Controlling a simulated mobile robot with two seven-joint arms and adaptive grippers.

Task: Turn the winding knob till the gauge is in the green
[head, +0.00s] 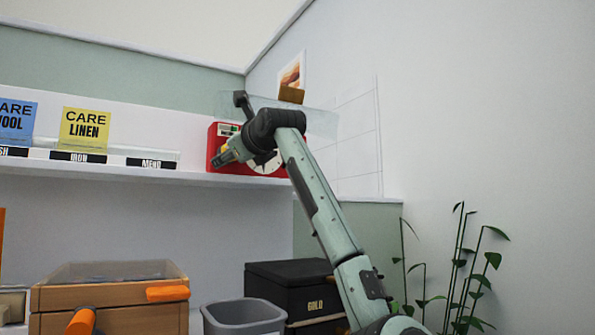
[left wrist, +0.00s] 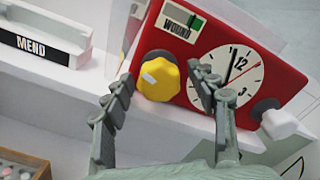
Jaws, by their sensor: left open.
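The red clock box (left wrist: 222,32) stands on the white shelf and also shows in the head view (head: 212,138). Its yellow winding knob (left wrist: 158,80) has a white mark pointing left. Above the knob is a small gauge panel (left wrist: 182,24) with green and white on it and the word WOUND; I cannot make out a needle. My left gripper (left wrist: 160,74) is open, with one finger on each side of the knob; contact is not clear. In the head view the gripper (head: 223,157) is in front of the clock and hides part of it. My right gripper is out of view.
A white dial (left wrist: 230,75) and a white handle (left wrist: 280,124) are right of the knob. A MEND holder (left wrist: 40,44) is at left on the shelf. Below are a wooden box (head: 110,293), a grey bin (head: 243,315) and a black GOLD box (head: 290,285). Plants (head: 465,270) stand right.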

